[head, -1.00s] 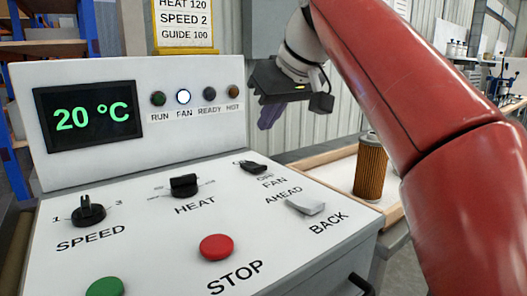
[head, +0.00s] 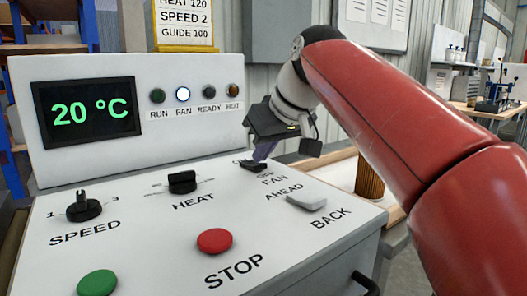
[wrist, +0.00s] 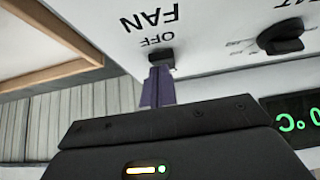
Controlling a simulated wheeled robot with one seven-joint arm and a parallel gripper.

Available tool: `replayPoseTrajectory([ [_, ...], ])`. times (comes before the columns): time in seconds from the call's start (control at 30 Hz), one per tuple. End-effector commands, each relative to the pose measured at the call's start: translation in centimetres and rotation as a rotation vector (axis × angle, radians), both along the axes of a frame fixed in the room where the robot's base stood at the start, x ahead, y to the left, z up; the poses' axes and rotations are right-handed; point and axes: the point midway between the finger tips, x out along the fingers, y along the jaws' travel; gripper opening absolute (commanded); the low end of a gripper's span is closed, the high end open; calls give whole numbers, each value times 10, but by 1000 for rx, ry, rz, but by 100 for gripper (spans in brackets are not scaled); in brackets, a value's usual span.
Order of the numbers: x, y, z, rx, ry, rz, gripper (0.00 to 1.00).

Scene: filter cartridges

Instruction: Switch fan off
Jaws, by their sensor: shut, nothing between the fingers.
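The fan switch (head: 254,166) is a small black toggle at the back right of the white panel, above the word FAN. In the wrist view the switch (wrist: 161,58) sits by the word OFF, right at my fingertips. My gripper (head: 262,155) is shut and empty, with its purple fingers pointing down at the switch. In the wrist view the shut fingers (wrist: 157,80) reach the switch; I cannot tell whether they touch it. The FAN lamp (head: 183,94) is lit white. The fingers partly hide the switch.
The panel also holds the HEAT knob (head: 182,182), SPEED knob (head: 83,206), red STOP button (head: 214,241), green button (head: 97,283) and AHEAD/BACK rocker (head: 306,202). The display (head: 87,113) reads 20 °C. A filter cartridge (head: 369,180) stands to the right, partly behind my arm.

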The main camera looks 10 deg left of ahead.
Motion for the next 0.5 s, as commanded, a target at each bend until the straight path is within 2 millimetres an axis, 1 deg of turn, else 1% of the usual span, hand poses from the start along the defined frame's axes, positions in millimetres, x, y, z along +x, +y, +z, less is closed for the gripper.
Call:
replayPoseTrajectory([
  [0.03, -1, -2, -9, 13, -11, -1, 0],
  [0.1, -2, -3, -15, 41, -34, -2, 0],
  [0.17, -2, -2, -7, 47, -38, 0, 0],
  [0.37, -1, -2, -6, 44, -35, 0, 0],
  [0.5, -1, -2, -2, 44, -35, 0, 0],
])
